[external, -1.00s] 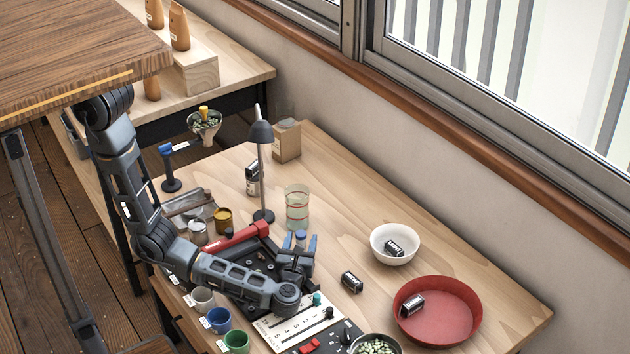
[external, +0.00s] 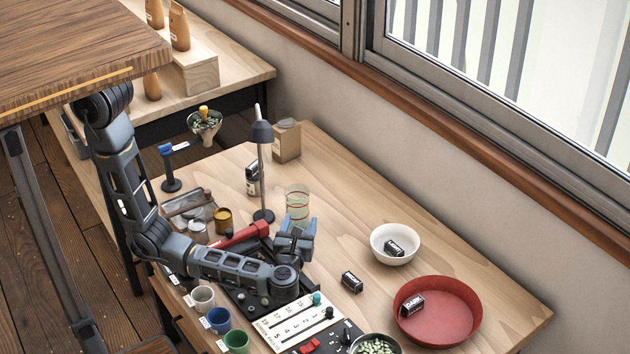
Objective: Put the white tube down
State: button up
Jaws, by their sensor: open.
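My gripper (external: 298,227) is open over the black rack (external: 240,301), just in front of the clear glass cylinder (external: 297,199). Its fingers point away from the camera. I cannot make out a white tube in this view; my gripper and wrist hide part of the rack and whatever stands there. I cannot tell whether anything is between the fingers.
A red bar (external: 245,235) lies along the rack's back. A lamp (external: 262,175) stands behind it. A numbered white board (external: 290,322) and cups (external: 203,298) are in front. A white bowl (external: 377,250) and red bowl (external: 455,320) stand right. Table between is mostly clear.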

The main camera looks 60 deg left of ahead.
notch_tip(320, 180, up, 5)
jog(key=shift+a+r, duration=0.1)
jog(key=shift+a, duration=0.05)
jog(key=s+f+m+h+b, duration=0.1)
jog(key=f+m+h, duration=0.2)
jog(key=h, duration=0.2)
jog(key=s+a+f+m+h+b, duration=0.1)
jog(key=s+f+m+h, duration=0.1)
jog(key=m+h, duration=0.2)
jog(key=s+f+m+h+b, duration=0.1)
jog(key=f+m+h, duration=0.2)
jog(key=h, duration=0.2)
jog(key=shift+s+a+f+m+h, duration=0.2)
jog(key=shift+a+f+m+h, duration=0.05)
jog(key=shift+f+m+h, duration=0.15)
jog(key=shift+w+f, duration=0.1)
jog(key=shift+f, duration=0.15)
jog(key=shift+x, duration=3.8)
jog(key=shift+t, duration=0.3)
grip_shut()
